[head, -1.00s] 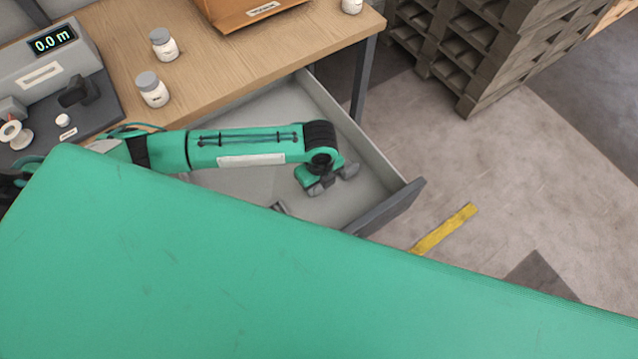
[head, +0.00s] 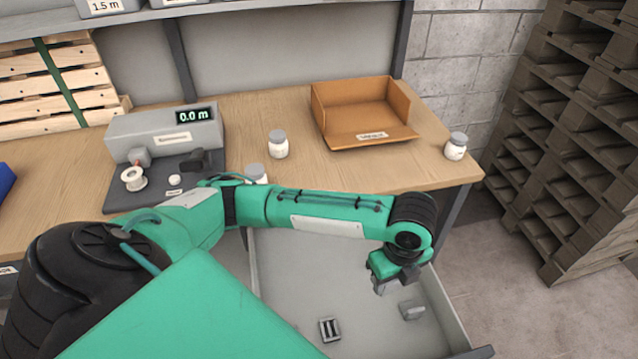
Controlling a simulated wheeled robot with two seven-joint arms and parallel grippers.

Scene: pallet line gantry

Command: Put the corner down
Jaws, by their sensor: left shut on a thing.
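My left gripper (head: 384,283) hangs over the open grey drawer, pointing down into it. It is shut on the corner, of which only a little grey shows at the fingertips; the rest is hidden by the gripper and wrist. A small light grey piece (head: 412,310) lies in the drawer just right of the gripper. A dark grey slotted piece (head: 329,329) lies on the drawer floor to the lower left. The drawer (head: 285,270) is pulled out below the wooden bench. My right gripper is not in view.
On the bench (head: 290,110) stand an orange-brown open tray (head: 370,140), white jars (head: 278,148) (head: 455,150) and a grey device reading 0.0 m (head: 165,130). Stacked pallets (head: 570,150) stand at the right. Much of the drawer floor is clear.

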